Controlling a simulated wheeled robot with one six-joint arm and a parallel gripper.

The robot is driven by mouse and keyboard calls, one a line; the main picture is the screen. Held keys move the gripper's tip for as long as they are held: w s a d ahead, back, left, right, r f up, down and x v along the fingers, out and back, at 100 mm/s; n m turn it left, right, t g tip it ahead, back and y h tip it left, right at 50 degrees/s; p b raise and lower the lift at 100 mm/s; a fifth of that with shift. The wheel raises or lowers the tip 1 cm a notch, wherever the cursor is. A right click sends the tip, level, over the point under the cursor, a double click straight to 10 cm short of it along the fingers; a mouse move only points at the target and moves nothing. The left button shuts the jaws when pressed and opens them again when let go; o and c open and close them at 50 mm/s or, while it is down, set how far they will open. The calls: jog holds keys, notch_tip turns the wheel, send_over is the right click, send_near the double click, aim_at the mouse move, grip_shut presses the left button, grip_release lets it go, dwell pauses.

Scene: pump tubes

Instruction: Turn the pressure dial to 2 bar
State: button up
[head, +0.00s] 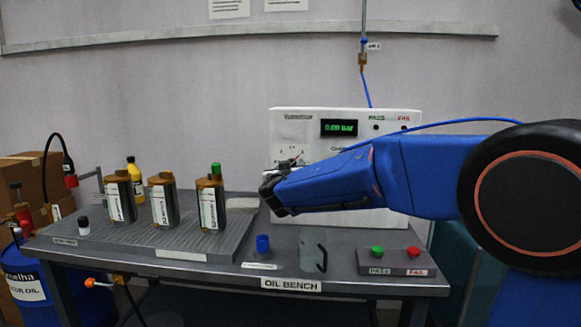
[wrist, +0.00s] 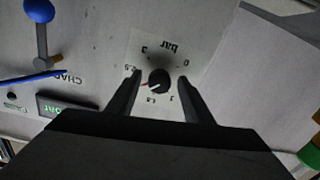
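The pressure dial (wrist: 158,80) is a small dark round knob on a pale scale plate, seen upside down in the wrist view. Its red and white pointer mark points to the lower left, between the 1.5 and 2.5 labels. My gripper (wrist: 160,76) is open, with one finger on each side of the knob. Gaps show between the fingers and the knob. The green display (head: 339,128) seems to read 0.00 bar.
On the bench (head: 330,280), several pump units (head: 163,203) stand on a ribbed tray (head: 165,241) at left. A blue-capped part (head: 263,246), a clear jar (head: 312,252) and a button box (head: 395,262) are near the front. A blue-knobbed lever (wrist: 38,10) is beside the dial's panel area.

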jog(key=shift+r, duration=0.15)
jog(key=s, duration=1.7)
jog(key=shift+s, duration=0.25)
